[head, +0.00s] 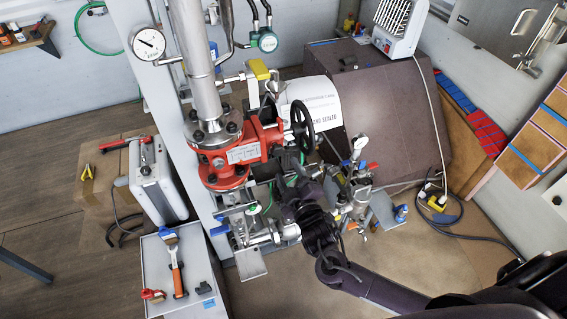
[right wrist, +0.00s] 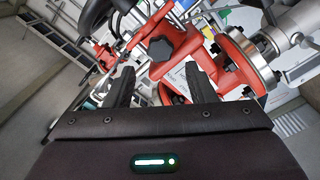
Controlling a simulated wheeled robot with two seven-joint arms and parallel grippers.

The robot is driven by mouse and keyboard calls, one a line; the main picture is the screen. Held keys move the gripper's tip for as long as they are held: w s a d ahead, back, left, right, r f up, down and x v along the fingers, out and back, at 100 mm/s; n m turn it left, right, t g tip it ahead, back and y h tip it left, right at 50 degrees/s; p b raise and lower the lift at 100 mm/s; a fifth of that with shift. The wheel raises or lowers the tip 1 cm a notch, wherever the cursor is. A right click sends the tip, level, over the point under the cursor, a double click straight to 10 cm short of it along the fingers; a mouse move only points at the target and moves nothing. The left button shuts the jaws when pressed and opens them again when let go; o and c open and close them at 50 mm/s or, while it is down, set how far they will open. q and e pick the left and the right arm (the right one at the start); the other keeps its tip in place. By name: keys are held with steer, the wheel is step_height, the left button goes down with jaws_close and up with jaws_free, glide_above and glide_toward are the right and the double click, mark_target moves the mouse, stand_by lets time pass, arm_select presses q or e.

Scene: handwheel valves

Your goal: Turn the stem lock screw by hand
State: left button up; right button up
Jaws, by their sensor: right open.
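A red valve body (head: 240,152) is bolted into the vertical pipe, with a black handwheel (head: 302,127) on its right side. In the right wrist view, a black faceted knob (right wrist: 160,49), which looks like the stem lock screw, sits on the red valve body (right wrist: 178,30). My right gripper (head: 284,166) is close to the valve, just below the handwheel in the head view. Its two fingers are apart and empty in the right wrist view (right wrist: 159,74); the knob shows just beyond and between the fingertips. Contact cannot be told. In the head view the knob is hidden or too small to tell.
Small fittings with red and blue levers (head: 355,165) stand right of my right gripper. A pressure gauge (head: 149,42) is at upper left. A grey cabinet (head: 185,255) with tools stands at lower left, and a large brown box (head: 375,95) behind the valve. The floor at lower middle is clear.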

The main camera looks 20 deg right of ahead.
mark_target(278, 152)
steer(key=w+b, duration=0.3)
steer(key=w, duration=0.3)
steer(key=shift+w+a+f+b, duration=0.1)
steer(key=shift+w+f+b, duration=0.1)
steer(key=shift+b, duration=0.1)
steer(key=shift+w+r, duration=0.15)
steer(key=shift+r, duration=0.05)
steer(key=c, duration=0.7)
